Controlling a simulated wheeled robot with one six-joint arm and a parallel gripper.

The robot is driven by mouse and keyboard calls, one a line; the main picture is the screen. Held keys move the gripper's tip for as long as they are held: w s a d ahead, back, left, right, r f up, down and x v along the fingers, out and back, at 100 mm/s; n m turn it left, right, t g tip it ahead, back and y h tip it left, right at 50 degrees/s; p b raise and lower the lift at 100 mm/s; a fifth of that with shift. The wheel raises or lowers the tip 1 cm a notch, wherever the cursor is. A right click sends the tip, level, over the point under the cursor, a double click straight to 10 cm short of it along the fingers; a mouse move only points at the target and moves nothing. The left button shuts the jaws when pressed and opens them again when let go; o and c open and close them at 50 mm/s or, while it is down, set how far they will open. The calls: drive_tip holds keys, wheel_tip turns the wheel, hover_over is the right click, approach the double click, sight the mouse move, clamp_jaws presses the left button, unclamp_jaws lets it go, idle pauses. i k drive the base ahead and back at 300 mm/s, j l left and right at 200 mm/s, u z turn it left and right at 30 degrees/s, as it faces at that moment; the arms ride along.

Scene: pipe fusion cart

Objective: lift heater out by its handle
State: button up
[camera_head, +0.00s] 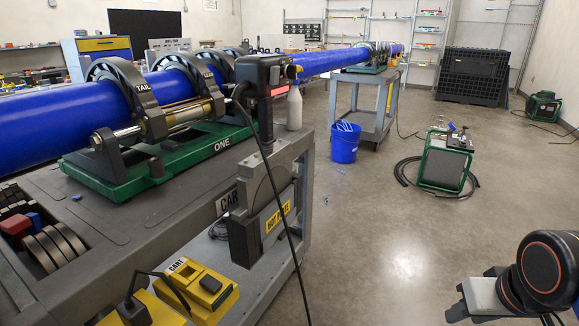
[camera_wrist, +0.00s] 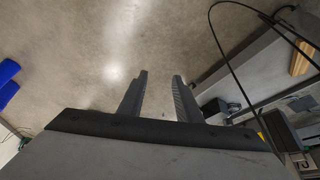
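The heater (camera_head: 262,76) has a black upright handle body with a dark cable, and stands at the right end of the cart. Its lower part goes down into a grey holder (camera_head: 270,215) with a yellow label on the cart's side, so its plate is mostly hidden. My gripper (camera_wrist: 158,92) is open in the wrist view, with two dark fingers apart and only bare floor between them. In the head view my arm shows at the lower right, well apart from the heater. I cannot clearly make out the heater in the wrist view.
The cart (camera_head: 130,237) carries a green fusion machine (camera_head: 110,180) clamping a blue pipe (camera_head: 45,120). The black cable (camera_head: 285,225) hangs down past the holder. Yellow boxes (camera_head: 205,290) sit low on the cart. A blue bucket (camera_head: 344,143) and green-framed unit (camera_head: 446,160) stand beyond clear floor.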

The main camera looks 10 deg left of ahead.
sight(255, 190)
drive_tip(key=l+u, duration=0.3)
drive_tip(key=u, duration=0.15)
drive_tip(key=i+l+u, duration=0.1)
drive_tip(key=l+u, duration=0.3)
drive_tip(key=j, duration=0.1)
